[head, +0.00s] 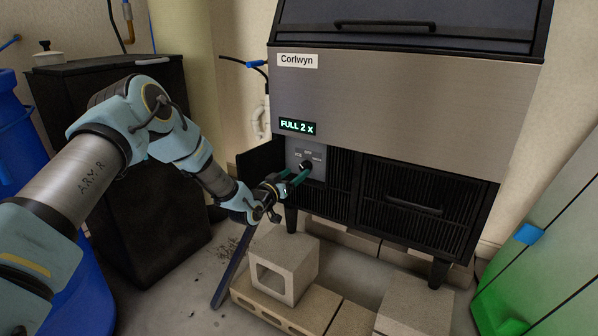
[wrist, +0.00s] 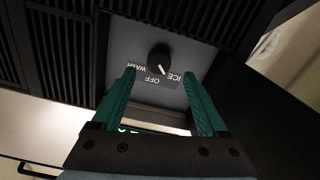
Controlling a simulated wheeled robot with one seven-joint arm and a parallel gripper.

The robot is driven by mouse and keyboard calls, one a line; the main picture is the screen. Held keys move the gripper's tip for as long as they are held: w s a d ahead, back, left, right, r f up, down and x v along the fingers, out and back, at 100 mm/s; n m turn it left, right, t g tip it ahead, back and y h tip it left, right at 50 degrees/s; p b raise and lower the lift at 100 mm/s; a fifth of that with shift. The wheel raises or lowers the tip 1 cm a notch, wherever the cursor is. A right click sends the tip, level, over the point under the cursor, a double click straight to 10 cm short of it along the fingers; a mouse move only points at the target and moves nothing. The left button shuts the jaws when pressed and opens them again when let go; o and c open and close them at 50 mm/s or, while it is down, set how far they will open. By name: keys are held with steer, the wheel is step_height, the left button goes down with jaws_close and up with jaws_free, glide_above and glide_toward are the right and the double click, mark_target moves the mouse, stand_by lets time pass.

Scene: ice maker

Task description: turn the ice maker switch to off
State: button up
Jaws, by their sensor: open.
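The ice maker (head: 400,100) is a steel and black machine with a lit display reading "FULL 2 X". Its switch is a black round knob (head: 305,165) on a grey panel below the display. In the wrist view the knob (wrist: 159,55) shows upside-down labels WASH, OFF and ICE; its white mark points between OFF and ICE. My gripper (head: 295,178) is open and empty, with green fingers close to the panel. In the wrist view the fingertips (wrist: 159,73) lie on either side of the knob, with a gap to each side; contact is not visible.
Black vent grilles (head: 400,190) flank the switch panel. A concrete block (head: 285,265) and bricks lie on the floor below. A dark cabinet (head: 140,190) and a blue barrel (head: 15,130) stand at the left; a green-and-grey object (head: 545,270) stands at the right.

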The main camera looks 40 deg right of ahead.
mark_target(303, 168)
steer(key=shift+x, duration=2.3)
steer(key=shift+s, duration=0.1)
jaws_close()
